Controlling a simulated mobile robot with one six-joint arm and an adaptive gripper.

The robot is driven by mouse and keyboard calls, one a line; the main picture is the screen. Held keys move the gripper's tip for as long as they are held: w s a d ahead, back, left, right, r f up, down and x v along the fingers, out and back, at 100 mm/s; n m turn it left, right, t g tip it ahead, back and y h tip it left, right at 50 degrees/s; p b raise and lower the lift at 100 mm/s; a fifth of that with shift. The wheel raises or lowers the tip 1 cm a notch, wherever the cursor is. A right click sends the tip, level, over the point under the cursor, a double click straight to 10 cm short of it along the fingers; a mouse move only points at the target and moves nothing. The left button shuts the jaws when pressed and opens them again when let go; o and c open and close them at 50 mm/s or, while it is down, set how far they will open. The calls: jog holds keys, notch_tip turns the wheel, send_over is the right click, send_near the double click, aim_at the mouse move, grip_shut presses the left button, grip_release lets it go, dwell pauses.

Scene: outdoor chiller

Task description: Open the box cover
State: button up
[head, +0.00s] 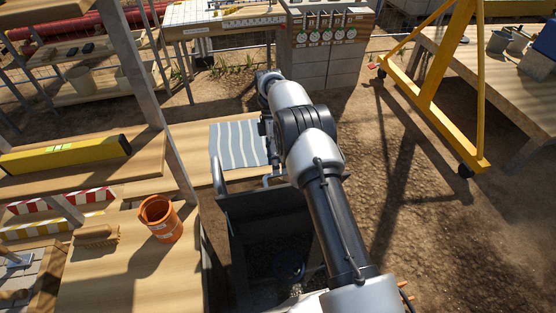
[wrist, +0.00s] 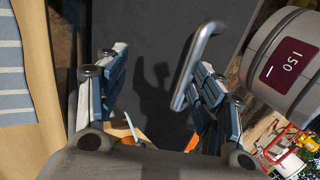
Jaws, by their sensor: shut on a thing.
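The dark box (head: 240,255) stands low in the middle of the head view, beside the wooden bench. A bent metal handle (head: 219,172) rises at the panel's left end. In the wrist view the dark panel (wrist: 155,35) fills the middle and a metal handle (wrist: 196,62) runs by the right finger.
A striped cloth (head: 238,146) lies on the bench left of my arm. An orange cup (head: 160,220) and a brush (head: 97,236) stand nearer. A yellow frame (head: 430,90) stands at right.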

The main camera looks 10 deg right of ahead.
jog(key=shift+o, duration=0.7)
jog(key=shift+f, duration=0.55)
notch_tip(320, 180, up, 11)
jog(key=shift+f, duration=0.1)
jog(key=c, duration=0.4)
